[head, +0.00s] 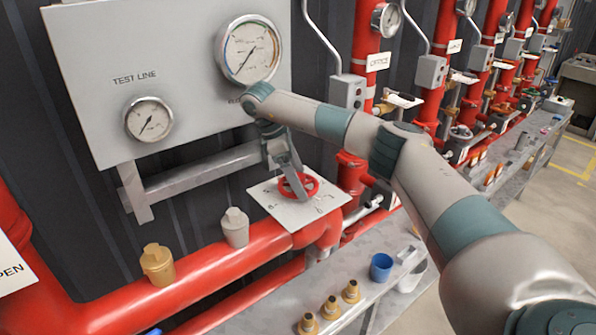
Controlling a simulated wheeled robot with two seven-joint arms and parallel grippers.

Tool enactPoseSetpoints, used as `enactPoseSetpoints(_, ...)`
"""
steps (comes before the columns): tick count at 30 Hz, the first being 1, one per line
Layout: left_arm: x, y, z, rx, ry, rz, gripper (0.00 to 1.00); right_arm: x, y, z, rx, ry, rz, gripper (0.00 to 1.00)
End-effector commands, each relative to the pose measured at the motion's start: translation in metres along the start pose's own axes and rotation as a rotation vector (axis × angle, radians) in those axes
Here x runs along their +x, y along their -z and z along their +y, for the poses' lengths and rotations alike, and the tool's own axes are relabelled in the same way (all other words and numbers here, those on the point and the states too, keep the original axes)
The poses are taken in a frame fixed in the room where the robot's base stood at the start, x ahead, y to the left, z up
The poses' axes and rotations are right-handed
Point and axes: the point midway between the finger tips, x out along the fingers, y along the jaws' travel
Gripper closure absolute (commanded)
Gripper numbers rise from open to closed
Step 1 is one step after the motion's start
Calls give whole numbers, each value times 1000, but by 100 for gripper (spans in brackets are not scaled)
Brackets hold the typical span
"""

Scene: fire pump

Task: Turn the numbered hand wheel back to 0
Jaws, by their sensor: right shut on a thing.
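The red hand wheel (311,184) sits on a white square plate (325,200) with small marks around it, on top of the red pipe in the middle of the head view. The marks are too small to read surely, and I cannot tell the wheel's setting. My right gripper (296,187) reaches down from above and is shut on the wheel's rim at its near left side. Its fingers hide part of the wheel. My left gripper is not in view.
A grey panel with a large gauge (248,50) and a small gauge (149,119) hangs behind. A grey cap (235,227) and a tan cap (157,265) stand on the red pipe (195,268). A bench below holds brass fittings (331,307) and a blue cup (381,267).

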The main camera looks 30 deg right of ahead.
Motion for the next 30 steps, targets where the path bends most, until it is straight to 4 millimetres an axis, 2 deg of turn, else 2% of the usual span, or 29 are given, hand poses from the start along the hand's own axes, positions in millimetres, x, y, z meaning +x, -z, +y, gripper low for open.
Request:
enactPoseSetpoints(11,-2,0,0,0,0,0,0,-2,-1,1,16,4,1,37)
enactPoseSetpoints(18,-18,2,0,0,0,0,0,-5,-2,1,144,58,1,37)
enactPoseSetpoints(19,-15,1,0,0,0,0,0,-2,-1,1,148,59,1,6)
enactPoseSetpoints(20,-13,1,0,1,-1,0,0,-1,0,1,145,57,1,0)
enactPoseSetpoints(30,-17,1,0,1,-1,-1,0,-5,-2,0,142,57,1,0)
